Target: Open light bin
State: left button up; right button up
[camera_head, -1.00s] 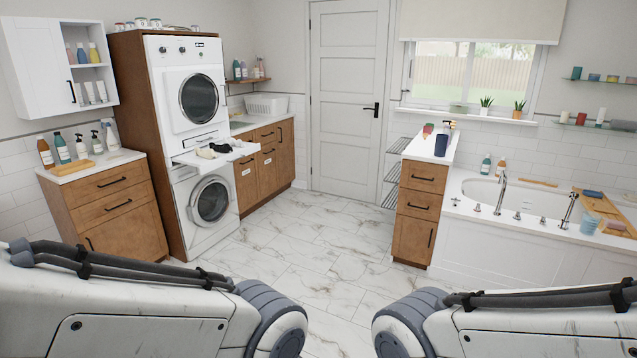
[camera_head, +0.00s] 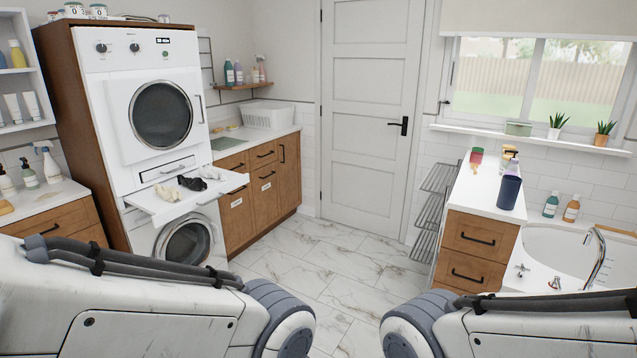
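A wooden cabinet (camera_head: 262,171) stands against the wall, right of the stacked machines. Two of its tall lower fronts carry small white labels: a left labelled front (camera_head: 237,217) and a right labelled front (camera_head: 265,203). The labels are too small to read, so I cannot tell which front is the light bin. Both labelled fronts look shut and have dark handles. Part of the left one is close behind the pull-out shelf. My arm links show at the bottom left and right, well short of the cabinet. Neither gripper is in view.
A white pull-out shelf (camera_head: 160,208) with dark and light cloths juts out between the upper machine (camera_head: 150,115) and the lower machine (camera_head: 186,247). A wooden drawer unit (camera_head: 475,250) and a wire rack (camera_head: 432,215) stand to the right. The marble floor (camera_head: 325,270) between is clear.

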aim_at(236, 210)
jog(key=u, duration=0.25)
jog(key=i, duration=2.35)
jog(key=u, duration=0.4)
jog(key=i, duration=1.35)
jog(key=u, duration=0.15)
